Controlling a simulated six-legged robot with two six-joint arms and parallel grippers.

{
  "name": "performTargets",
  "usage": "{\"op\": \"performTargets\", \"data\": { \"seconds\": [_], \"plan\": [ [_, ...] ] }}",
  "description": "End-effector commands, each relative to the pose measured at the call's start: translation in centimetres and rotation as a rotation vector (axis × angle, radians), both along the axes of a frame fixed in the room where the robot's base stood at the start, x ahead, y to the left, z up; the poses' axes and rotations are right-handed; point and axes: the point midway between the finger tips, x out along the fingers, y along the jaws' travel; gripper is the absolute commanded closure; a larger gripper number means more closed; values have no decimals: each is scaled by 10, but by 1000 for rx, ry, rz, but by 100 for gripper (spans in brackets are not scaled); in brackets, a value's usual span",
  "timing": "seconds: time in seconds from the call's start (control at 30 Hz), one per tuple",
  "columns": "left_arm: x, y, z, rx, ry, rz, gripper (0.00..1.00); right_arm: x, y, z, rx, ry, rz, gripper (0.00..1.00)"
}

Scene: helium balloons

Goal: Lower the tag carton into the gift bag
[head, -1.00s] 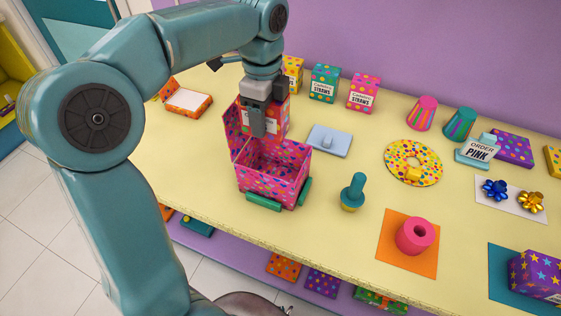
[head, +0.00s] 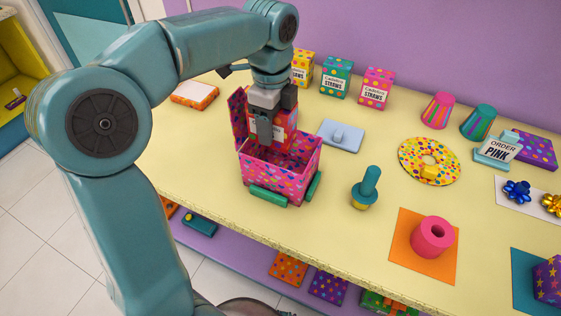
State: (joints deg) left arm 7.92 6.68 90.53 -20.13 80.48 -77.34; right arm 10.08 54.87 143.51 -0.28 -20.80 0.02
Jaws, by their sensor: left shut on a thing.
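The tag carton (head: 288,127), red-orange with dots and a pale label, is gripped upright in my left gripper (head: 265,130), which is shut on it. The gripper covers part of the carton's front. The gift bag (head: 272,181), pink with coloured dots, stands open on the table directly below, with a raised panel (head: 238,113) at its back left. The carton's lower end overlaps the bag's opening in the picture; how deep it sits inside is hard to tell. My right gripper is not in view.
Green blocks (head: 268,196) sit along the bag's base. Straw cartons (head: 336,78) stand behind. An orange open box (head: 195,94) lies at the back left.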

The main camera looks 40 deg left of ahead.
Motion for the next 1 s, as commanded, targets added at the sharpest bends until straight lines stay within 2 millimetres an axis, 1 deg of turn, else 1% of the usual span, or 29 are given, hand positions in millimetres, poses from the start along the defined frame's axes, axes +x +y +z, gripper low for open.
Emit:
{"op": "performTargets", "data": {
  "seconds": [0.03,0.07,0.1,0.13,0.4,0.47,0.53,0.67,0.9,1.0],
  "plan": [
    [0,0,0,0,0,0,39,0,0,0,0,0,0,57],
    [1,0,0,0,0,0,30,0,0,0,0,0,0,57],
    [1,0,0,0,0,0,17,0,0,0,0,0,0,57],
    [1,0,0,0,0,0,13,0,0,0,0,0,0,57],
    [1,0,1,0,1,-1,13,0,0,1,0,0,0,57],
    [1,0,4,0,0,-1,13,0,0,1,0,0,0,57],
    [1,0,12,0,-1,-1,13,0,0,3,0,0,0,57],
    [2,0,40,0,-4,-1,13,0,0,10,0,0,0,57],
    [2,0,107,0,-3,0,13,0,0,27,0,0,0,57],
    [2,0,130,-1,-1,-1,13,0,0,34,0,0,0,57]
  ]
}}
